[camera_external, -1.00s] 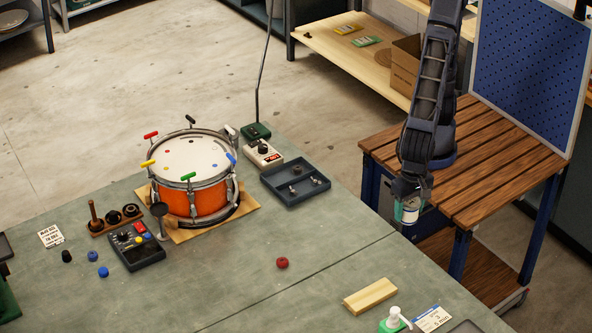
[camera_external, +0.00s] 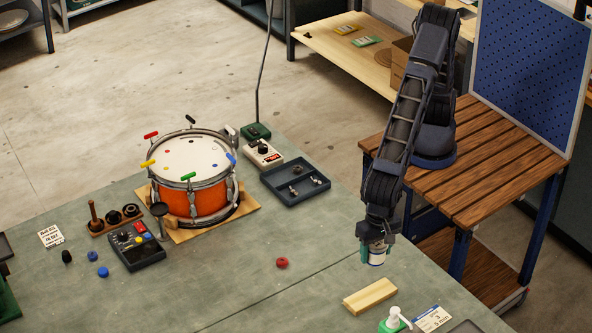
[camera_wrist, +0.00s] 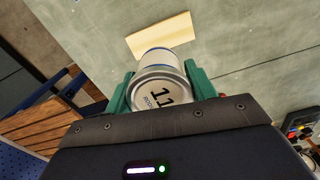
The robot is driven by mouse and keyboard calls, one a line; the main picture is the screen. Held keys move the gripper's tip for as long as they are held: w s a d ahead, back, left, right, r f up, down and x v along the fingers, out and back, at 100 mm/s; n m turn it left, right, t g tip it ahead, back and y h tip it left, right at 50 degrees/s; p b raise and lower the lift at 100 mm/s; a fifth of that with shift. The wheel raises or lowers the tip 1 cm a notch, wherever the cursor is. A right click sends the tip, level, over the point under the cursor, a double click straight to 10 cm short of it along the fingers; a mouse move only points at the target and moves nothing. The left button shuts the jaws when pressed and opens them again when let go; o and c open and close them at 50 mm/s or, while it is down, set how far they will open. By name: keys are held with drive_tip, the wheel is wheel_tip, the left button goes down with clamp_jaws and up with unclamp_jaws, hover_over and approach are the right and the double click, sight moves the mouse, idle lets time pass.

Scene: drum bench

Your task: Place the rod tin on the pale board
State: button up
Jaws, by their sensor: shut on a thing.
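The rod tin (camera_external: 377,258) is a small white can with a blue band. The pale board (camera_external: 370,296) is a small light wood block lying on the bench, below and slightly left of the tin in the external view. In the wrist view the board (camera_wrist: 160,33) shows just beyond the tin, with its top bare.
The orange drum (camera_external: 190,200) and dark tray (camera_external: 295,184) are farther back. The bench between is clear.

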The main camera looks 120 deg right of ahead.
wheel_tip(320, 180, down, 13)
drive_tip(key=shift+f, duration=0.1)
idle(0.5)
drive_tip(key=shift+f, duration=0.1)
drive_tip(key=o, duration=1.1)
wheel_tip(320, 180, up, 12)
drive_tip(key=shift+r, duration=0.15)
drive_tip(key=shift+d+r, duration=0.1)
